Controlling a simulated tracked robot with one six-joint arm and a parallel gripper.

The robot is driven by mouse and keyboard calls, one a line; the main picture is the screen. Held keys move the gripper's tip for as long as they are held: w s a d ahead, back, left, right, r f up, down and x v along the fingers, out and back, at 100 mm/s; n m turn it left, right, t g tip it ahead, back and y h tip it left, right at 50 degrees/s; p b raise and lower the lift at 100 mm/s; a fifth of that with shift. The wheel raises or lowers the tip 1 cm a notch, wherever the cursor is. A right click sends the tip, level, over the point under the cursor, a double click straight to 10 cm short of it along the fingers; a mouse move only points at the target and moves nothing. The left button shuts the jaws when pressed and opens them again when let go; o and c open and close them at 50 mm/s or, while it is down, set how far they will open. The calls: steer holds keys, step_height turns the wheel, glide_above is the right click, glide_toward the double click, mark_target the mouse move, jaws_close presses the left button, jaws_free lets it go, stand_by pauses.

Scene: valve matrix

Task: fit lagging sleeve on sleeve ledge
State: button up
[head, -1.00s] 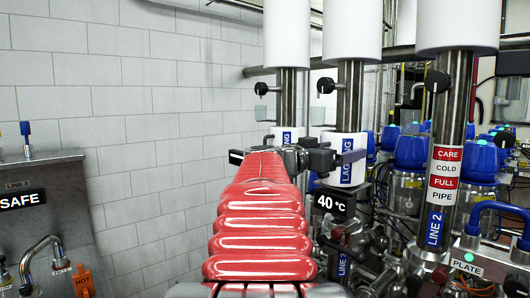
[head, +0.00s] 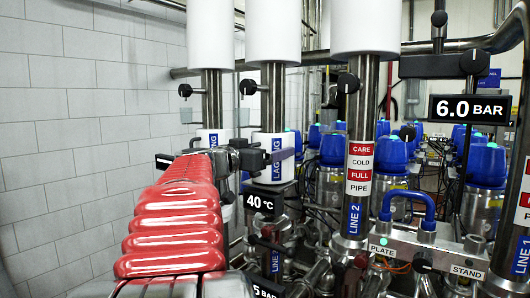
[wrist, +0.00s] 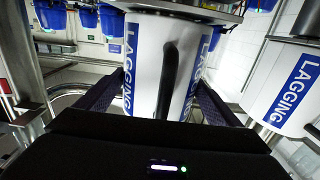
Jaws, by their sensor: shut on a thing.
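The lagging sleeve (head: 268,172) is a white cylinder with a blue LAGGING label, upright around the middle steel pipe (head: 272,95). My gripper (head: 273,158) is at its side, at mid height. In the wrist view the sleeve (wrist: 147,62) is between my two fingers (wrist: 160,98), which are shut on its black bar handle (wrist: 168,80). A metal disc (wrist: 205,13) shows at the sleeve's end in the wrist view, probably the sleeve ledge. Whether the sleeve rests fully on it cannot be told.
A second lagging sleeve (wrist: 290,92) is close by on the left pipe (head: 211,95). Thick white lagging (head: 273,30) covers the pipes above. The LINE 2 pipe (head: 358,170) stands right of my gripper. Blue-capped valves (head: 391,155) crowd behind. A white tiled wall (head: 75,110) is at left.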

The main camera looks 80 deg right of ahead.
steer(key=shift+f, duration=0.15)
stand_by(0.3)
steer(key=o, duration=1)
steer(key=v, duration=1.4)
steer(key=shift+d, duration=0.1)
